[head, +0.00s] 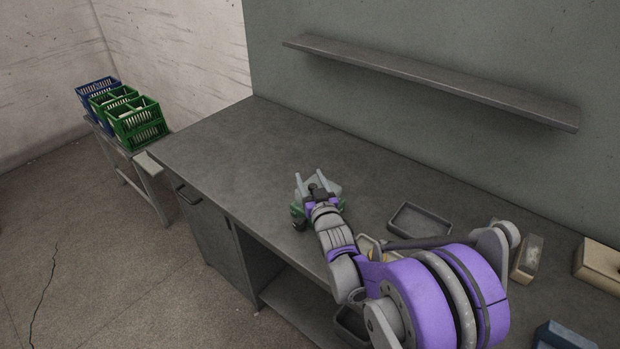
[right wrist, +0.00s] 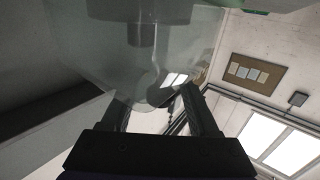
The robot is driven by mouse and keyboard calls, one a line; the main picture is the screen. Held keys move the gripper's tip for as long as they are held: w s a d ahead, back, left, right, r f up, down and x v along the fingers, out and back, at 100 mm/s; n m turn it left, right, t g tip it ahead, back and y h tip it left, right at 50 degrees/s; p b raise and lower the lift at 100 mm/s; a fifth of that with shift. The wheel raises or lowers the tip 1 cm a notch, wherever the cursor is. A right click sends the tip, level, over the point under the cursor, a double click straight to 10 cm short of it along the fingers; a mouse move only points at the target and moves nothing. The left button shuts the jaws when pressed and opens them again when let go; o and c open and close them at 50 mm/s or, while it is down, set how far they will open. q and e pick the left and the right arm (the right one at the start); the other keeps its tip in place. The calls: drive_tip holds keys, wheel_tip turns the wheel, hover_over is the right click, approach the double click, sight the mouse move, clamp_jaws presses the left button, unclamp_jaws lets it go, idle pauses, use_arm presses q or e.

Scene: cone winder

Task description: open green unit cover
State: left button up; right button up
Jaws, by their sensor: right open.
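The green unit (head: 297,211) stands on the grey worktop, mostly hidden behind my right gripper and wrist. Its clear cover (head: 332,187) shows as a pale patch beside the fingers. In the right wrist view the see-through cover (right wrist: 95,50) fills the upper middle, close in front of the fingers. My right gripper (head: 311,181) is at the unit, and its two fingers (right wrist: 158,102) are spread apart. I cannot tell whether they touch the cover. A bit of green (right wrist: 245,11) shows at the top edge there. My left gripper is not in view.
A dark empty tray (head: 419,221) lies right of the unit, and a small box (head: 527,259) and a beige block (head: 600,262) lie further right. A wall shelf (head: 430,78) runs above. Green crates (head: 137,123) stand on a side table. The worktop's left part is clear.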

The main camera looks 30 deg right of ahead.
clamp_jaws()
idle(0.3)
idle(1.2)
